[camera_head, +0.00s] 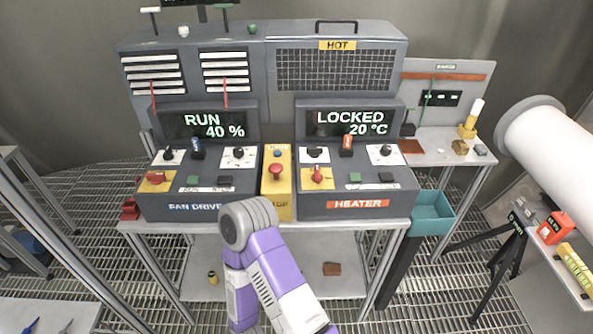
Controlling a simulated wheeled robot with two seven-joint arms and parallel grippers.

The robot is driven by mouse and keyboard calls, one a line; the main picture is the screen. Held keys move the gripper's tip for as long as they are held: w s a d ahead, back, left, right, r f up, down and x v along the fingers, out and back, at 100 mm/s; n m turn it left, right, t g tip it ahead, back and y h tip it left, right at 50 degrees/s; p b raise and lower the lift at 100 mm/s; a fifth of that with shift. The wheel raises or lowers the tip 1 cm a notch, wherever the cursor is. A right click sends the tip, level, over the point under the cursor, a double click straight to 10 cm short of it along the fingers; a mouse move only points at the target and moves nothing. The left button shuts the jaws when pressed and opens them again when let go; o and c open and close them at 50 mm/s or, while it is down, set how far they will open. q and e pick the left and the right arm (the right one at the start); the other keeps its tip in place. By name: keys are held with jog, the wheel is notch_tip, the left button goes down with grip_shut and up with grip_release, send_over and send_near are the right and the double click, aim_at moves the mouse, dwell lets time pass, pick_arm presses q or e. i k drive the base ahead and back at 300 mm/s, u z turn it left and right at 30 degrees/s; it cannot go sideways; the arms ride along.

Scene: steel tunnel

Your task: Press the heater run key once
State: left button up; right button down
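The heater panel (358,204) is the right console on the bench, with an orange HEATER label. Its display (350,123) reads LOCKED and 20 °C. On its sloped top sit a green key (355,178) and a dark key (386,177); their lettering is too small to read, so I cannot tell which is the run key. A red rotary switch (317,175) on a yellow plate, an orange-topped lever (347,146) and two dial knobs are also on it. One purple and white arm of mine rises at bottom centre. Neither gripper shows.
The fan drive panel (193,207), display (208,126) reading RUN 40 %, stands left. A yellow stop box (277,190) with a red button sits between the panels. A teal bin (431,213) is at the bench's right. A large white cylinder (553,150) fills the right side.

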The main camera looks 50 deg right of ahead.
aim_at(354, 177)
jog(key=u, duration=0.15)
jog(key=i, duration=0.65)
jog(key=z, duration=2.1)
